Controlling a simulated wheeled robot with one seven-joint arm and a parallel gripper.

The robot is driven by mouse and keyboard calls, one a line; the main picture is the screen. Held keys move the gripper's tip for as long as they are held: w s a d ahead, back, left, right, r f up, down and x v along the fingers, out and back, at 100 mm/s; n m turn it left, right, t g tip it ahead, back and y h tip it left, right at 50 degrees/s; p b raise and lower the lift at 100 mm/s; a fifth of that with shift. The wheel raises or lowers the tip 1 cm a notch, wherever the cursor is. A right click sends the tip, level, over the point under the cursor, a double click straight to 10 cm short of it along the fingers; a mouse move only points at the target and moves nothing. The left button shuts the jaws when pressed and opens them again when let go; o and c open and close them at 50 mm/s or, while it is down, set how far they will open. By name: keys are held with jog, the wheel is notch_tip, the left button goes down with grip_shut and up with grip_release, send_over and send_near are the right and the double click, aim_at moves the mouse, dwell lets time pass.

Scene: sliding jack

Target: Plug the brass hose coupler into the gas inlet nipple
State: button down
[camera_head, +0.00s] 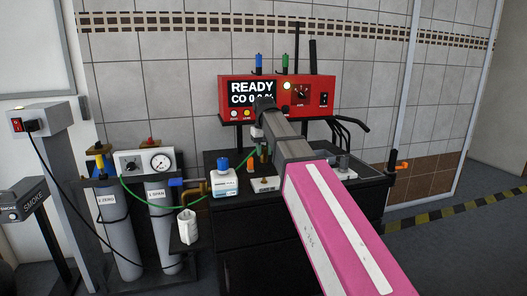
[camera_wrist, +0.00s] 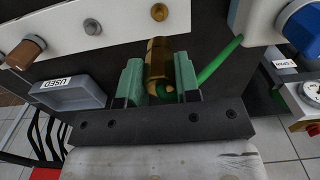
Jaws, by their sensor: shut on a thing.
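The brass hose coupler (camera_wrist: 157,58) is between the two green fingers of my gripper (camera_wrist: 159,82) in the wrist view. The fingers are shut on it, and the green hose (camera_wrist: 215,63) leaves it towards the upper right. A pale panel (camera_wrist: 60,32) at the top carries a round brass fitting (camera_wrist: 159,12), a grey one (camera_wrist: 92,26) and a brown one (camera_wrist: 24,53). The brass fitting lies ahead of the coupler, with a gap between them in the picture. Which fitting is the gas inlet nipple I cannot tell for certain. In the head view, my arm partly hides the work area.
A grey tray marked USED (camera_wrist: 68,93) is at left in the wrist view. Gas cylinders (camera_head: 115,215) stand at left.

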aim_at(264, 158)
jog(key=shift+s, duration=0.1)
jog(key=shift+f, duration=2.95)
jog(key=shift+f, duration=1.4)
jog(key=c, duration=0.8)
grip_release()
jog(key=shift+o, duration=0.2)
notch_tip(264, 158, up, 11)
jog(key=shift+f, duration=0.1)
